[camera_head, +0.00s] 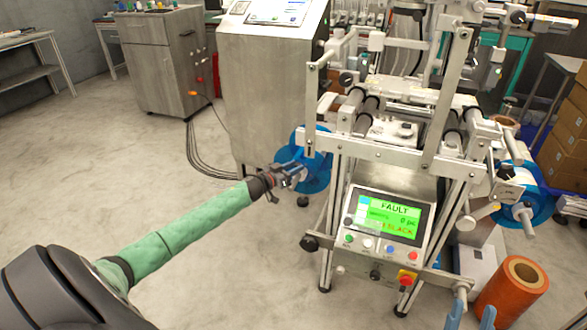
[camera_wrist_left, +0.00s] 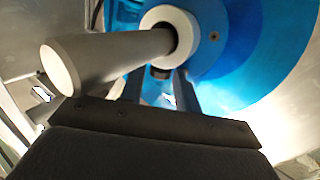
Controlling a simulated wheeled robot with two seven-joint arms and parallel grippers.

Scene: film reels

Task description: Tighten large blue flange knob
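The large blue flange (camera_head: 318,172) stands on the left side of the machine, and its blue disc (camera_wrist_left: 240,50) fills the upper right of the left wrist view. A grey shaft (camera_wrist_left: 110,58) with a pale end passes through a white hub ring (camera_wrist_left: 198,22) at its centre. A small dark knob (camera_wrist_left: 160,72) shows below the hub. My left gripper (camera_head: 292,174) is at the flange's near side. In the left wrist view its fingers (camera_wrist_left: 159,82) are apart, one on each side of the dark knob; I cannot tell whether they touch it.
The machine's control panel (camera_head: 385,225) reads FAULT. A second blue flange (camera_head: 535,207) is on the machine's right side. An orange roll (camera_head: 512,290) stands at lower right. A steel cabinet (camera_head: 265,95) is behind the left flange, with cables on the floor. Floor at left is clear.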

